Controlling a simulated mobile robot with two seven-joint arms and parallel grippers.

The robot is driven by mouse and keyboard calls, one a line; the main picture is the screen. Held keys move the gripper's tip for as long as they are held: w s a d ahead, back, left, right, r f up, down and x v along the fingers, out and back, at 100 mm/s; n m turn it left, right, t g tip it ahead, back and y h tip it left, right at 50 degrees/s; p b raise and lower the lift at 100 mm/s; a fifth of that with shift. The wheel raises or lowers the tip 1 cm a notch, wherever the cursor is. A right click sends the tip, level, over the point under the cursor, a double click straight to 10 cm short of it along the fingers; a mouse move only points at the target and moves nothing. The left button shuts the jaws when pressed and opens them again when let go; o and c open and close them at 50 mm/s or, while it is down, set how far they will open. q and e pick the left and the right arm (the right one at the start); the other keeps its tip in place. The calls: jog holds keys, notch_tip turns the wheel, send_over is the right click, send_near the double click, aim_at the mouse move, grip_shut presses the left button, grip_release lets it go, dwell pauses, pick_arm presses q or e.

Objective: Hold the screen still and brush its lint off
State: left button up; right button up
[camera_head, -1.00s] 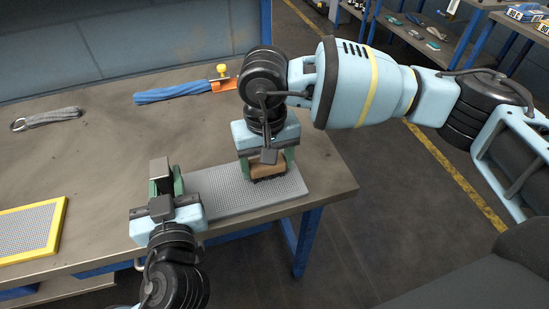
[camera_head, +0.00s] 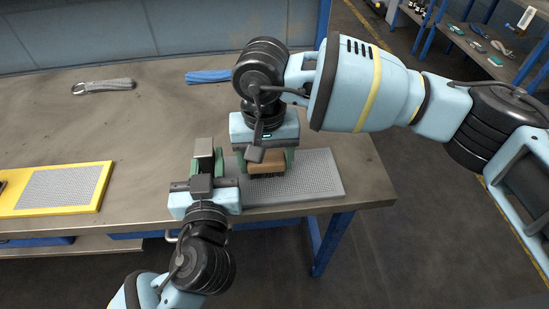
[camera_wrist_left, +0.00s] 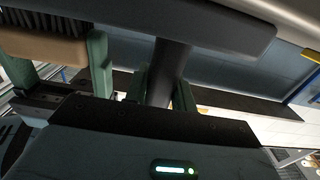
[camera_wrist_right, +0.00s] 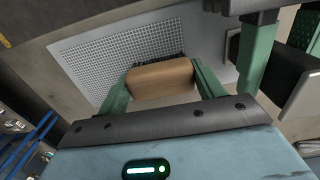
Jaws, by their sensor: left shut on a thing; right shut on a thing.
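The screen (camera_head: 315,178) is a flat grey mesh panel lying near the table's front edge. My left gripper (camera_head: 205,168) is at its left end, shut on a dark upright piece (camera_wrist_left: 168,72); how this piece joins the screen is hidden. My right gripper (camera_head: 267,158) is shut on a wooden brush (camera_head: 266,167) with dark bristles, held bristles down at the screen's left part, close beside my left gripper. The right wrist view shows the brush (camera_wrist_right: 160,80) over the mesh (camera_wrist_right: 95,65); whether the bristles touch is unclear. I cannot make out lint.
A yellow-framed mesh screen (camera_head: 106,180) lies at the table's left. A grey strap with a ring (camera_head: 105,86) and a blue bundle (camera_head: 208,77) lie at the back. The table's right edge is close to the screen. Shelves with small items (camera_head: 480,45) stand far right.

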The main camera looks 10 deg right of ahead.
jog(key=shift+r, duration=3.7)
pick_arm(q)
jog(key=o, duration=1.1)
jog(key=s, duration=1.2)
